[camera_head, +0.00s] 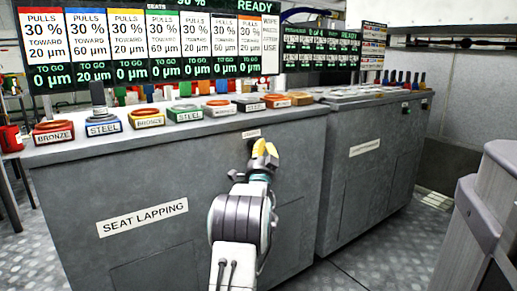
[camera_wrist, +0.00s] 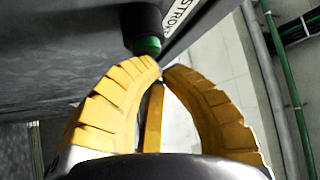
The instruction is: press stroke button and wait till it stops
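The stroke button shows in the wrist view as a green cap (camera_wrist: 148,46) in a black round housing (camera_wrist: 140,18), beside a white label (camera_wrist: 182,14) reading "STRO", the rest cut off. My gripper (camera_wrist: 160,68) has its yellow fingertips together, with nothing between them. The tips are right at the green cap; I cannot tell whether they touch or press it. In the head view my gripper (camera_head: 264,150) is at the upper front of the grey seat lapping bench (camera_head: 90,185), under a small white label (camera_head: 251,134). The button is mostly hidden there by the fingers.
Several labelled parts, such as a bronze one (camera_head: 53,132), line the bench top. Display boards (camera_head: 150,45) stand behind. A second grey cabinet (camera_head: 375,165) adjoins on the right. A grey object (camera_head: 490,215) stands at the right edge. The floor between is clear.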

